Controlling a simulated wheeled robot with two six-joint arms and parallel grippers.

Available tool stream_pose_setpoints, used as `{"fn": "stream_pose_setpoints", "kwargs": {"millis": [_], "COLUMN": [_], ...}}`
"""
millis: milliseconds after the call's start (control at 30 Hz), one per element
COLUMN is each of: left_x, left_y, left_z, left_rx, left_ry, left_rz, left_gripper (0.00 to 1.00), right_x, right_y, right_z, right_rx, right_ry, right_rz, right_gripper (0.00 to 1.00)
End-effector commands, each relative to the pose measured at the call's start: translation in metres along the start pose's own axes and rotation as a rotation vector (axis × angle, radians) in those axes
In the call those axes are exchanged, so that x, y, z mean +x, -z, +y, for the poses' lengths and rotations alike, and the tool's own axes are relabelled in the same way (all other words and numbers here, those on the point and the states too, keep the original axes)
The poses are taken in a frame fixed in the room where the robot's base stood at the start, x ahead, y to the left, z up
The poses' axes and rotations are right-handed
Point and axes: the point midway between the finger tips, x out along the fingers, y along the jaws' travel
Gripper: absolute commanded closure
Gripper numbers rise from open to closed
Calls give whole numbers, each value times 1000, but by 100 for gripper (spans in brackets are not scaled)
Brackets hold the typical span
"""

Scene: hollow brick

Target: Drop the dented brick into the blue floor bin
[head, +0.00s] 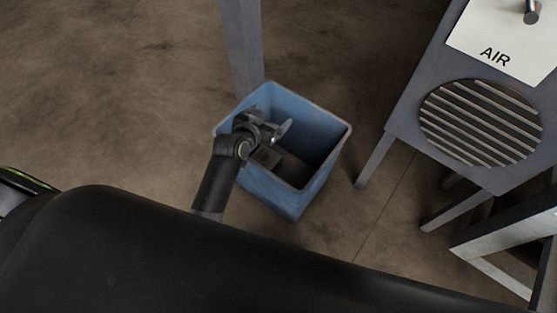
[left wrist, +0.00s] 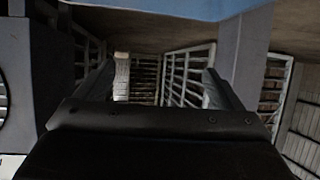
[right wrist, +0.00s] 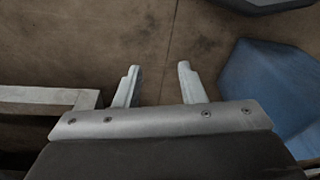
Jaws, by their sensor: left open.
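The blue floor bin (head: 330,150) stands on the floor in the middle of the head view, its open top facing up. My left gripper (head: 274,145) is over the left part of its opening, with its fingers apart. In the left wrist view (left wrist: 160,88) nothing is between these fingers, and a blue strip of the bin (left wrist: 170,9) crosses the top. My right gripper (right wrist: 158,84) is open and empty, with the bin (right wrist: 268,92) to its right. I cannot make out the dented brick; a dark grey shape inside the bin is too dim to tell from its floor.
A grey cabinet marked AIR (head: 410,125) with a round grille stands on legs right of the bin. A grey post (head: 240,45) rises just behind the bin. A pale metal frame (head: 495,240) is at lower right. The floor on the left is clear.

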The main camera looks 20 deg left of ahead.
Motion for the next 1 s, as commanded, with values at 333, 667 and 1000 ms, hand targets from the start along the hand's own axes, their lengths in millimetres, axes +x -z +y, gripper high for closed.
{"fn": "stream_pose_setpoints", "kwargs": {"millis": [333, 667, 1000], "left_x": [-80, -133, -142], "left_y": [2, 2, 2], "left_z": [0, 0, 0], "left_rx": [0, 2, 3], "left_ry": [2, 1, 1], "left_rz": [1, 4, 5], "left_gripper": [11, 11, 11], "right_x": [18, 43, 47], "right_y": [-9, -15, -16], "right_z": [6, 13, 14], "right_rx": [-2, -9, -10], "right_ry": [-33, -50, -53], "right_rz": [-66, -66, -65], "right_gripper": [64, 64, 64]}}
